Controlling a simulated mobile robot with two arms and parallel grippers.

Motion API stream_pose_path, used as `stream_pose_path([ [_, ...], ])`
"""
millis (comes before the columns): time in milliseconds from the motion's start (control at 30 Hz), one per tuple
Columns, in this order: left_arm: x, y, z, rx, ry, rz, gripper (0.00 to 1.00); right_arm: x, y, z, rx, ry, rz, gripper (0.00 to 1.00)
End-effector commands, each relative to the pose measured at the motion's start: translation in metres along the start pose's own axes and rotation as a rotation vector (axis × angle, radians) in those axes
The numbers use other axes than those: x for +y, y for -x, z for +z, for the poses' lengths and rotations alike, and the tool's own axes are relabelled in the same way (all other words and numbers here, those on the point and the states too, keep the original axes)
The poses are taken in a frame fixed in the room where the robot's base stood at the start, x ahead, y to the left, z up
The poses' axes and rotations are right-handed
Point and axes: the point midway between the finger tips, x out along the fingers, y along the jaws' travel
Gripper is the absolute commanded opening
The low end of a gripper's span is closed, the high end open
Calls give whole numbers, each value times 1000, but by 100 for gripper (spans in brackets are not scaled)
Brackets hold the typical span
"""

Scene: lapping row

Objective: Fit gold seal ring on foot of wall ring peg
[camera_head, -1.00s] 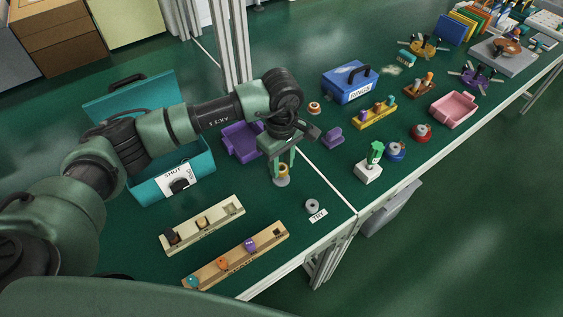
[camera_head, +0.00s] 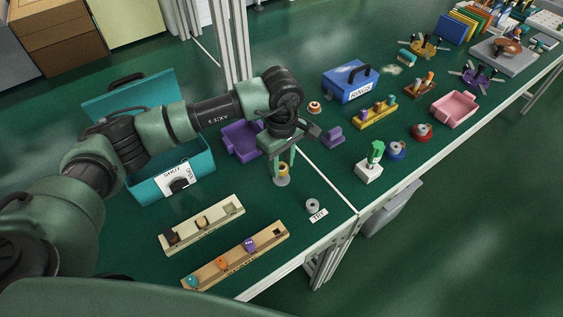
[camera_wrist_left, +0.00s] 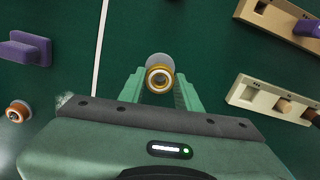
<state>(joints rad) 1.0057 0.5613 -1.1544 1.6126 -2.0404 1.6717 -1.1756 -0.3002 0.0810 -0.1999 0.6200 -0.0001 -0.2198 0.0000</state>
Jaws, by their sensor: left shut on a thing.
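The gold seal ring (camera_head: 284,169) is between the fingers of my left gripper (camera_head: 283,174), which is shut on it. A peg with a round grey foot (camera_head: 281,182) stands on the green bench directly below. In the left wrist view the gold ring (camera_wrist_left: 160,87) sits between the green fingertips (camera_wrist_left: 159,90), with a pale round end showing inside it. The grey disc (camera_wrist_left: 158,60) shows just beyond it. The ring seems to be around the peg, above the foot; I cannot tell the exact gap. My right gripper is not in view.
A small grey ring (camera_head: 312,204) lies by a label to the right. A cream block (camera_head: 224,214) and a wooden block (camera_head: 212,270) lie in front. A purple tray (camera_head: 238,145), a purple stand (camera_head: 333,137) and an open teal box (camera_head: 190,160) are nearby.

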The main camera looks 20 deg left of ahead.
Motion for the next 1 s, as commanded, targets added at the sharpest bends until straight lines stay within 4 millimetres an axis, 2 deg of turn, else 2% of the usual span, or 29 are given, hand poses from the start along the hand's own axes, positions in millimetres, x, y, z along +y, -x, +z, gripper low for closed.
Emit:
stream_pose_path([
  [1000, 0, 0, 0, -1, 0, 0, 0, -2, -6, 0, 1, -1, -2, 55],
])
